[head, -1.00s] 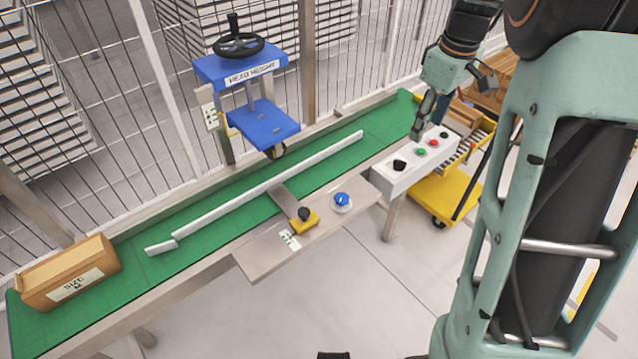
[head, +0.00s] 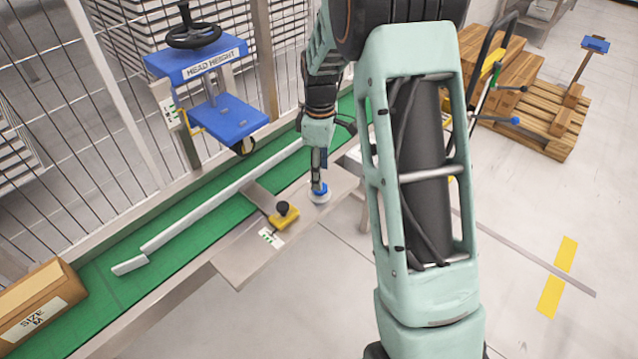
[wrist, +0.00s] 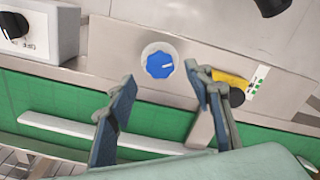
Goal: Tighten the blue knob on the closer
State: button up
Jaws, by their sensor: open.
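The blue knob (head: 319,189) sits on a pale round base on the metal side plate of the closer. It also shows in the wrist view (wrist: 160,64), with a white pointer line on its top. My gripper (head: 319,182) is over the knob in the head view and partly covers it. In the wrist view my gripper (wrist: 152,95) is open and empty, its two fingers apart with the knob seen between and beyond their tips. I cannot tell whether a finger touches the knob.
A yellow clamp block with a black knob (head: 283,215) stands left of the blue knob. A white guide rail (head: 215,202) runs along the green belt (head: 95,283). A cardboard box (head: 40,308) is at lower left, and the blue head-height unit (head: 228,118) stands behind.

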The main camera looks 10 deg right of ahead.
jog(key=shift+f, duration=2.1)
jog(key=shift+c, duration=0.4)
jog(key=c, duration=1.1)
